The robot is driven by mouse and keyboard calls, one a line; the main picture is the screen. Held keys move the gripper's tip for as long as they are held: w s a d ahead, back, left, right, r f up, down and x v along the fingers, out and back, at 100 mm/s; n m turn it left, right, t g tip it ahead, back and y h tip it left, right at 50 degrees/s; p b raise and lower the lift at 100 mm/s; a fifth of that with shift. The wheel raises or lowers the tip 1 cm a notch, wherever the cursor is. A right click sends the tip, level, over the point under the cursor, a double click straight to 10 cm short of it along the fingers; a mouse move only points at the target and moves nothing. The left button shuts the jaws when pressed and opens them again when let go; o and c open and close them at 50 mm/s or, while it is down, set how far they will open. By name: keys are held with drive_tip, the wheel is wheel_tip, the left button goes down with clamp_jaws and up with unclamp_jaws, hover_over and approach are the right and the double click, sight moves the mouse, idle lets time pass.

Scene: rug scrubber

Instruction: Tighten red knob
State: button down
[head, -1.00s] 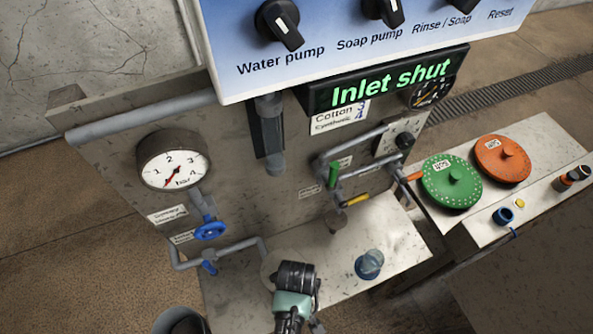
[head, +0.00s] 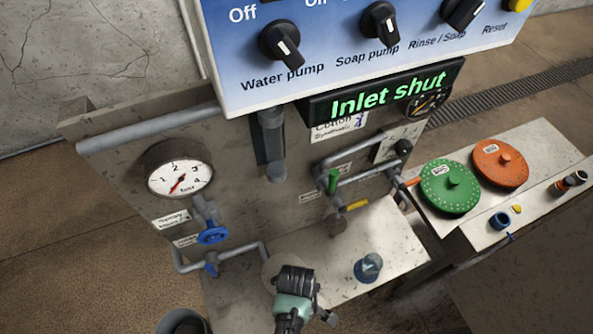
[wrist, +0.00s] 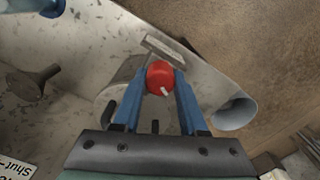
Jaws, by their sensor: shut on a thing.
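The red knob (wrist: 160,77) is round with a white pointer mark and shows in the wrist view between my two blue fingers. My gripper (wrist: 158,90) is shut on it, one finger on each side. In the head view my gripper (head: 292,290) is at the bottom middle, over the grey shelf of the machine, and my wrist hides the knob there. A small pale label plate (wrist: 165,50) sits just beyond the knob in the wrist view.
A display (head: 387,95) reads "Inlet shut" below the blue switch panel (head: 255,80). A pressure gauge (head: 180,178), blue valve (head: 212,235) and pipes stand at left. A blue-grey cup-like fitting (head: 368,268) is right of my gripper. Green (head: 450,190) and orange discs (head: 500,165) lie on the right bench.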

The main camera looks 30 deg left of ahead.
drive_tip(key=shift+c, duration=2.2)
unclamp_jaws()
drive_tip(key=shift+r, duration=0.1)
wheel_tip(320, 180, up, 13)
drive_tip(key=shift+b, duration=0.35)
